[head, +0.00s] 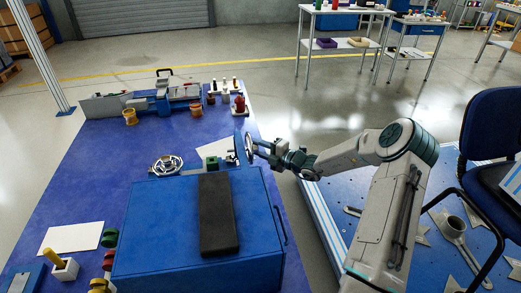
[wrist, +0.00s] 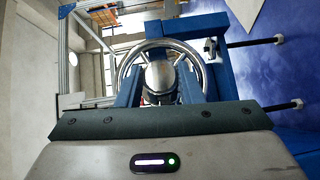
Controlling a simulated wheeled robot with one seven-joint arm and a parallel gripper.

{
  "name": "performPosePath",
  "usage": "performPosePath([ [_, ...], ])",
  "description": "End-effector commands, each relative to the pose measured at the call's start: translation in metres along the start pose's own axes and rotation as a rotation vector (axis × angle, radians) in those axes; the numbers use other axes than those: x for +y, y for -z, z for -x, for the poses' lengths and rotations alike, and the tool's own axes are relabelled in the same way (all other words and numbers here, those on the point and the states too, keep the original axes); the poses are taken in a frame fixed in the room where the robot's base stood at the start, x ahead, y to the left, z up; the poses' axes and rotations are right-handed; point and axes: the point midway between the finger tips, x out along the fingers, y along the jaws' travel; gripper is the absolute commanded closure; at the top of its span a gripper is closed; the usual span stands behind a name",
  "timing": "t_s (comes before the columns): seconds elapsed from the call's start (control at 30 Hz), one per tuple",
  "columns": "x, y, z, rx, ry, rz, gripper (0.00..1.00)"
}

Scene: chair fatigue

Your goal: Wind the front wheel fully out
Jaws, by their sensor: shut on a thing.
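An upright spoked metal handwheel (head: 249,147) stands at the right end of a small fixture by the blue table's right edge. My gripper (head: 260,148) reaches it from the right. In the wrist view my gripper (wrist: 159,88) has its two blue fingers on either side of the wheel's round grey middle, and it is shut on the wheel. The rim of this wheel (wrist: 125,62) curves around the far side of the fingers. The exact contact is partly hidden by the fingers. A second, flat-lying handwheel (head: 166,164) is on the left of the same fixture.
A blue box (head: 160,225) with a dark pad (head: 218,215) on top stands in front of the fixture. A grey and blue machine (head: 150,98) and several coloured pieces are at the table's back. A blue chair (head: 490,130) and a perforated blue platform (head: 340,205) are at the right.

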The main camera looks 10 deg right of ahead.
Motion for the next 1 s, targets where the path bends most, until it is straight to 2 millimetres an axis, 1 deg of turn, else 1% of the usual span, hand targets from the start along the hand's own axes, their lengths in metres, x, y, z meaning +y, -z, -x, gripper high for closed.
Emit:
performPosePath([
  [0.03, -0.004, 0.000, 0.000, 0.000, -0.025, 0.020, 0.89],
  [1.0, -0.015, -0.003, -0.003, 0.000, -0.671, 0.671, 0.89],
])
